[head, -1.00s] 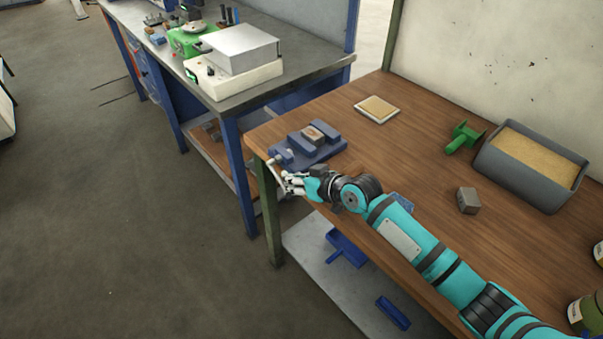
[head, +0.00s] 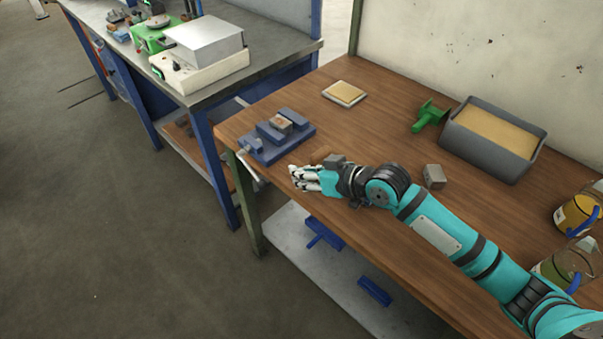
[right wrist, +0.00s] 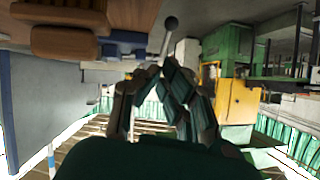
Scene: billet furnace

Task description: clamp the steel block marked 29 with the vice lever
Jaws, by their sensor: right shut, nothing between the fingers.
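The blue vice (head: 270,147) stands at the left end of the wooden workbench. A steel block (head: 281,124) sits between its jaws; its marking is too small to read, and I cannot tell how tightly it is held. The vice lever (head: 252,172) hangs at the vice's front left, past the bench edge. In the right wrist view a lever rod with a round dark knob (right wrist: 170,23) shows just beyond the fingers. My right gripper (head: 297,177) is shut and empty, to the right of the lever and apart from it, near the bench's front edge. My left gripper is out of view.
Two other grey blocks lie on the bench, one (head: 334,161) right behind my right gripper and one (head: 434,177) farther right. A sand-filled bin (head: 490,155), a green tool (head: 431,115) and a pale square plate (head: 344,93) stand farther back. Jars (head: 577,214) are at the right.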

